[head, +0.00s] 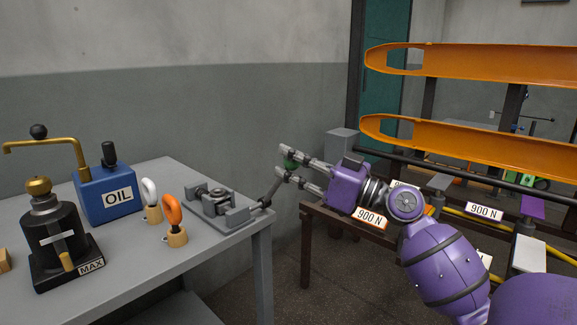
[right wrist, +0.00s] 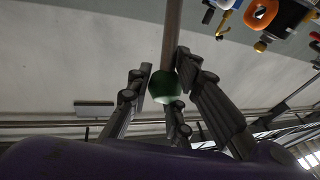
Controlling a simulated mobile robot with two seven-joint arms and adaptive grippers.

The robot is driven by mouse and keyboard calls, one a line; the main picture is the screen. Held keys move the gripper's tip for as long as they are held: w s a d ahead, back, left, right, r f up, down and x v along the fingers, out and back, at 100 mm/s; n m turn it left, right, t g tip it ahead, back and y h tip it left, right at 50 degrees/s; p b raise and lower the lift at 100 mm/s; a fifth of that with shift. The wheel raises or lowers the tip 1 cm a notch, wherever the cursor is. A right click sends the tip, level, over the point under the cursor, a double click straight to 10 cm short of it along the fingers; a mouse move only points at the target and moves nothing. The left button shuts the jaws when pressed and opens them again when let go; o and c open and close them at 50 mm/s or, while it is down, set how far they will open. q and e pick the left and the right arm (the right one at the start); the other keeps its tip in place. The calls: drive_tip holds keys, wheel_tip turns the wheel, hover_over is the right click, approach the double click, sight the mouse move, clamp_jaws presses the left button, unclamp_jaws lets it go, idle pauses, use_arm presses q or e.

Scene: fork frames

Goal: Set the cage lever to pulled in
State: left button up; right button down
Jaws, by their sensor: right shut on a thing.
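The cage lever (head: 273,189) is a thin grey rod rising at a slant from the right end of a grey clamp-like fixture (head: 236,216) at the bench's right edge. Its green knob (head: 291,161) is at the upper end. My right gripper (head: 283,161) reaches in from the right with its fingers around the knob and is shut on it. In the right wrist view the green knob (right wrist: 166,88) sits between the fingers, with the rod (right wrist: 172,35) running upward past them. The fingers partly hide the knob in the head view. My left gripper is not in view.
Orange fork frames (head: 470,143) stand on the right above a dark rail and 900 N labels.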

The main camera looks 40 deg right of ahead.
drive_tip(key=shift+f, duration=0.55)
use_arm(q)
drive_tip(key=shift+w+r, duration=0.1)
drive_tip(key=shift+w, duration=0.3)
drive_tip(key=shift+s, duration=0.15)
use_arm(e)
drive_tip(key=c, duration=1.7)
unclamp_jaws()
drive_tip(key=shift+o, duration=0.6)
drive_tip(key=shift+s, duration=0.1)
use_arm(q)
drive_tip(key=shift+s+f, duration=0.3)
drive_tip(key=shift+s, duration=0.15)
use_arm(e)
drive_tip(key=shift+d+r, duration=0.1)
drive_tip(key=shift+r, duration=0.05)
